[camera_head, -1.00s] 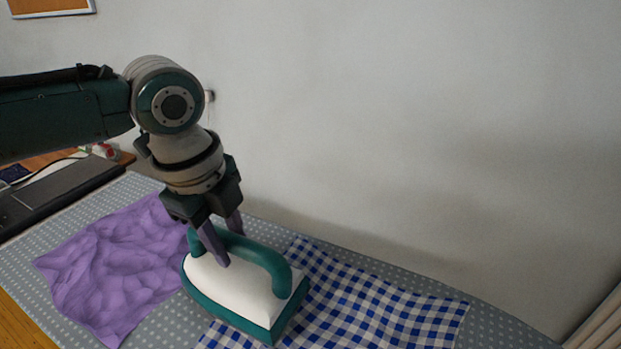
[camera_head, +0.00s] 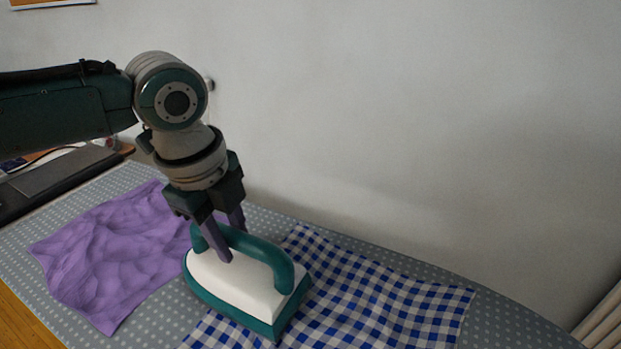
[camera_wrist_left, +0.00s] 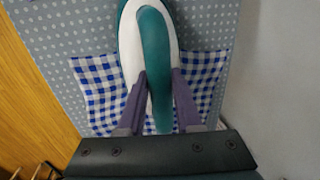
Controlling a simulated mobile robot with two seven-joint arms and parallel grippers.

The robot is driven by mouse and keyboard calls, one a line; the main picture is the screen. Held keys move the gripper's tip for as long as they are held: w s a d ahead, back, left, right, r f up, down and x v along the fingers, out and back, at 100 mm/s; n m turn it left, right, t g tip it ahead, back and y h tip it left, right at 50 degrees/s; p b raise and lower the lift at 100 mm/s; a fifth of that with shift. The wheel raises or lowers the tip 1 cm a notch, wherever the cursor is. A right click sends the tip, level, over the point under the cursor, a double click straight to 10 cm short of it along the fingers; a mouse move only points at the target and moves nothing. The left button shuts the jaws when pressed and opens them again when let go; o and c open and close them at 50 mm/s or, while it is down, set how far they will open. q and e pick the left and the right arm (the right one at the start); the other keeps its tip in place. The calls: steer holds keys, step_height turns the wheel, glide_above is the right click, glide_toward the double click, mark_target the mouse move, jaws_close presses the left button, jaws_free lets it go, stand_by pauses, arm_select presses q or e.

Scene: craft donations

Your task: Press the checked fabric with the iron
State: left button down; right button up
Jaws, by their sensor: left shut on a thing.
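The iron (camera_head: 240,287) is white with a teal base and a teal handle. It sits flat over the left part of the blue-and-white checked fabric (camera_head: 385,300), which lies spread on the dotted ironing board. My left gripper (camera_head: 222,243) is shut on the iron's handle from above. In the left wrist view the two purple fingers of my left gripper (camera_wrist_left: 157,100) straddle the teal handle of the iron (camera_wrist_left: 154,60). The checked fabric (camera_wrist_left: 97,85) shows on both sides of the iron there. The iron hides part of the fabric. My right gripper is not in view.
A crumpled purple cloth (camera_head: 115,255) lies on the grey dotted ironing board (camera_head: 150,325), left of the iron. A wall (camera_head: 420,130) runs behind the board. A dark flat object (camera_head: 65,172) lies beyond the board's left end.

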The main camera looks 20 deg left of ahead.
mark_target(278, 253)
arm_select(q)
steer(key=shift+d+r+p, duration=0.15)
steer(key=shift+d+p, duration=0.2)
steer(key=shift+d, duration=0.3)
steer(key=shift+d+p, duration=0.3)
steer(key=shift+d, duration=0.5)
steer(key=shift+s+d+p, duration=0.15)
steer(key=shift+d+p, duration=0.1)
steer(key=shift+d, duration=0.9)
steer(key=shift+s+d+p, duration=0.1)
steer(key=shift+d+p, duration=0.15)
steer(key=shift+d, duration=0.9)
steer(key=d, duration=0.8)
steer(key=shift+s, duration=0.3)
